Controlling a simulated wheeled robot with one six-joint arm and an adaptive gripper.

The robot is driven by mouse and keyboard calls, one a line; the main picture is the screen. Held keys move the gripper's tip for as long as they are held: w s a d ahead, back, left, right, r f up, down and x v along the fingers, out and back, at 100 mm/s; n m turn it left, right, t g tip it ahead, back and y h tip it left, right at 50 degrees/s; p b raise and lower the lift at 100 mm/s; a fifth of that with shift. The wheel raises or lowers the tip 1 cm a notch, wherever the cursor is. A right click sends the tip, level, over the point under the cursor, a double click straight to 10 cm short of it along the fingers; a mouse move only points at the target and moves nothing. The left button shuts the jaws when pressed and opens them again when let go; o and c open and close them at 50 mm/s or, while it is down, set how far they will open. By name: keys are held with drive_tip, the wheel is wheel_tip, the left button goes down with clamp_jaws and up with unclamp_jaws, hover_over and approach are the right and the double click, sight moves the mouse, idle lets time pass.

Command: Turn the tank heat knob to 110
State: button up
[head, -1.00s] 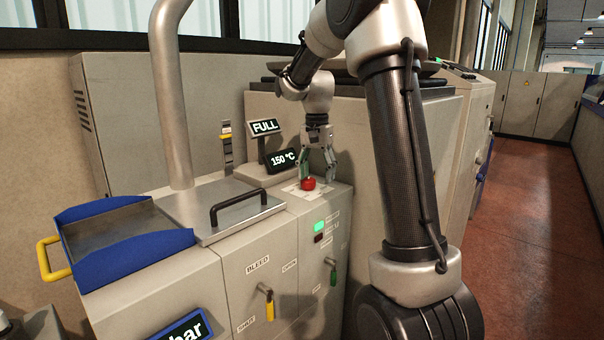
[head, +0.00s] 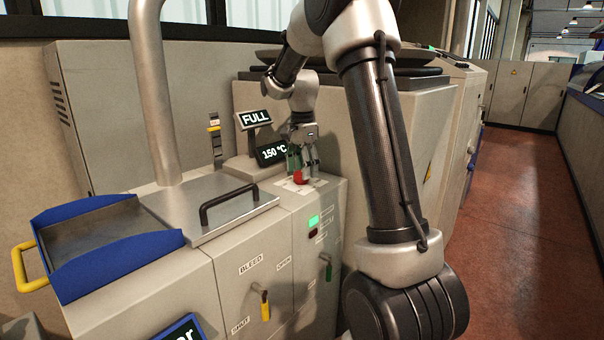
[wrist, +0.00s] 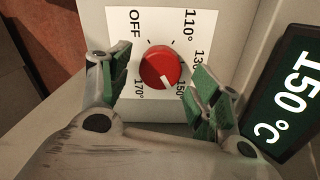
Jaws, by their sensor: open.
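The tank heat knob (wrist: 160,66) is a round red dial with a white pointer mark, set on a white label plate (wrist: 118,18) printed OFF, 110°, 130, 150° and 170°. In the wrist view its mark points down and slightly right, on the 150°–170° side. The knob also shows in the head view (head: 300,176) on the machine's top. My gripper (wrist: 158,70) is open with green-padded fingers, one on each side of the knob. Gaps show between pads and knob in the wrist view. The temperature display (wrist: 292,95) reads 150 °C, also in the head view (head: 272,153).
A FULL display (head: 254,119) stands just behind the temperature display. A lid with a dark handle (head: 238,204) and a blue-sided tray (head: 105,235) lie left. BLEED's yellow lever (head: 265,306) and a green lever (head: 328,270) are on the front. A tall cabinet stands close behind the arm.

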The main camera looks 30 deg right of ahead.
drive_tip(key=shift+f, duration=0.9)
drive_tip(key=c, duration=1)
drive_tip(key=shift+c, duration=0.2)
